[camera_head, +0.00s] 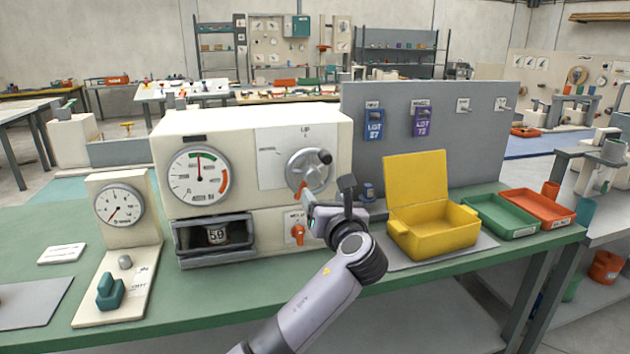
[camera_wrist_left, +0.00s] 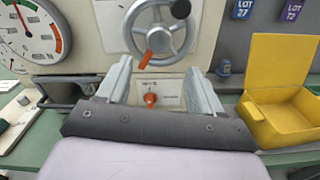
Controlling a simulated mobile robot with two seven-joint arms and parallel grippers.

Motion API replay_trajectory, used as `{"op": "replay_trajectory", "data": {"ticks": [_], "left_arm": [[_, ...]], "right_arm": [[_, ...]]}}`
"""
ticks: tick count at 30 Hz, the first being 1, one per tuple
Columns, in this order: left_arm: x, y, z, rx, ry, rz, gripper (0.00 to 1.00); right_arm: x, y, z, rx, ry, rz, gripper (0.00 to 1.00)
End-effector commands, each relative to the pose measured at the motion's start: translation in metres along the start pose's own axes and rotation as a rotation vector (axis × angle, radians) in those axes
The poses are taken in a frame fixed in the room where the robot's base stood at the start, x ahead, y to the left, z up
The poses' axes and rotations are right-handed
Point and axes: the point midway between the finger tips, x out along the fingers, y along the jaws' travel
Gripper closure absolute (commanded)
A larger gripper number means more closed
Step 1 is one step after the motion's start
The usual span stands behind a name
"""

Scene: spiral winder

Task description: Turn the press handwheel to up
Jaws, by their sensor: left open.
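The press handwheel (camera_head: 309,172) is a grey spoked wheel on the front of the cream press (camera_head: 250,125). It has a black knob (camera_head: 325,157) at its upper right and an orange pointer at its lower left. A label plate with "UP" at its top lies behind it. In the left wrist view the handwheel (camera_wrist_left: 160,28) is ahead of and above the fingers. My left gripper (camera_head: 308,205) is in front of the press, just below the handwheel. In the left wrist view my left gripper (camera_wrist_left: 155,80) is open, with nothing between its fingers. My right gripper is not in view.
A small orange knob (camera_head: 298,232) sits below the handwheel, close to my left gripper. To the right are a yellow open box (camera_head: 430,230), a green tray (camera_head: 500,216) and an orange tray (camera_head: 538,206). A gauge stand (camera_head: 122,215) is at the left.

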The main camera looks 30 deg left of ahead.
Motion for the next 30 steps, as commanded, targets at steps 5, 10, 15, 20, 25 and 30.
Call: {"op": "replay_trajectory", "data": {"ticks": [5,10,15,20,25,30], "left_arm": [[0.013,0.003,0.008,0.032,-0.01,0.021,0.34],[0.039,0.004,0.008,0.031,-0.009,0.021,0.34],[0.059,0.004,0.007,0.029,-0.008,0.018,0.34],[0.07,0.004,0.007,0.027,-0.008,0.017,0.34],[0.072,0.004,0.007,0.026,-0.008,0.016,0.34],[0.072,0.004,0.007,0.026,-0.008,0.015,0.37]], "right_arm": [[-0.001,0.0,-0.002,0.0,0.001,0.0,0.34],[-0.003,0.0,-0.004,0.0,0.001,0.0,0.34],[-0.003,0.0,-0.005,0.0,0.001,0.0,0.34],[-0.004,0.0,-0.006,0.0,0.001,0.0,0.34],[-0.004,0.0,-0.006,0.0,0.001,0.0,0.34],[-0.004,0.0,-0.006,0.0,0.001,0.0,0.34]]}}
